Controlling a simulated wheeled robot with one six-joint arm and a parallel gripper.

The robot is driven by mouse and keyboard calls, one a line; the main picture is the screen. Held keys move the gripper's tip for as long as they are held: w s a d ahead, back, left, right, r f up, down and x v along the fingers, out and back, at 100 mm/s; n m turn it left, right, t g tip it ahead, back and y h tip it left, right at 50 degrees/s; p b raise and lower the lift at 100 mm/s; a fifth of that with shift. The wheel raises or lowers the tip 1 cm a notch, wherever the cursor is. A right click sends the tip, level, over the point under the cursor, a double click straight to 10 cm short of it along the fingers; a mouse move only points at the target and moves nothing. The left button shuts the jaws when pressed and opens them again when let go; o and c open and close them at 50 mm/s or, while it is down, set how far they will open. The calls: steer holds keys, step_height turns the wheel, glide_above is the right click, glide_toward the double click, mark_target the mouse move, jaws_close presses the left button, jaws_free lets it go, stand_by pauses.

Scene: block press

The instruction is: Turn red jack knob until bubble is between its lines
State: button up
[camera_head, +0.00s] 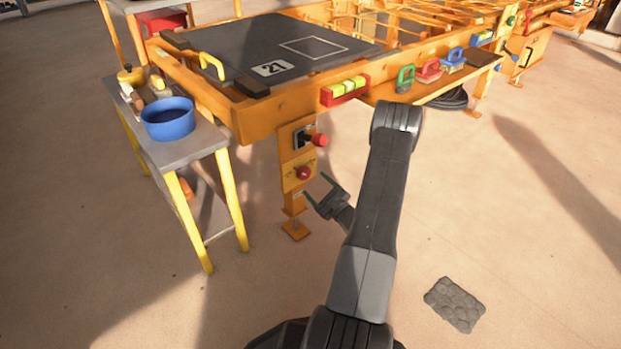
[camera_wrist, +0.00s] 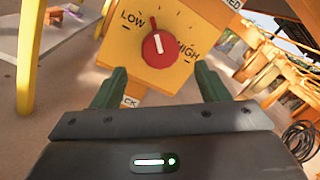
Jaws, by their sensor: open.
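A red knob (camera_head: 304,173) sits on an orange plate on the table's front leg. In the wrist view the red knob (camera_wrist: 160,48) has a white pointer aimed roughly upward, between the words LOW and HIGH. A label ending in "CK" shows partly behind my left finger. My gripper (camera_head: 316,187) is open and empty, in front of the plate and just right of and below the knob. In the wrist view my gripper (camera_wrist: 162,76) has its fingers spread either side of the knob, apart from it. A red level (camera_head: 345,90) with yellow-green vials is on the table's front edge; its bubble is too small to read.
A red-tipped lever (camera_head: 319,140) juts out above the knob. A side table (camera_head: 190,150) with yellow legs and a blue bowl (camera_head: 168,119) stands left. Green, red and blue clamp-like items (camera_head: 430,70) are on the right ledge. Floor at front is mostly clear.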

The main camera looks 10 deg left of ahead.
mark_target(306, 176)
steer(key=p+v, duration=0.1)
steer(key=v, duration=0.7)
steer(key=shift+s+d+p, duration=0.3)
steer(key=shift+d+p, duration=0.05)
steer(key=shift+p, duration=0.05)
steer(key=b+x, duration=0.4)
steer(key=x, duration=1)
steer(key=shift+s+d, duration=0.1)
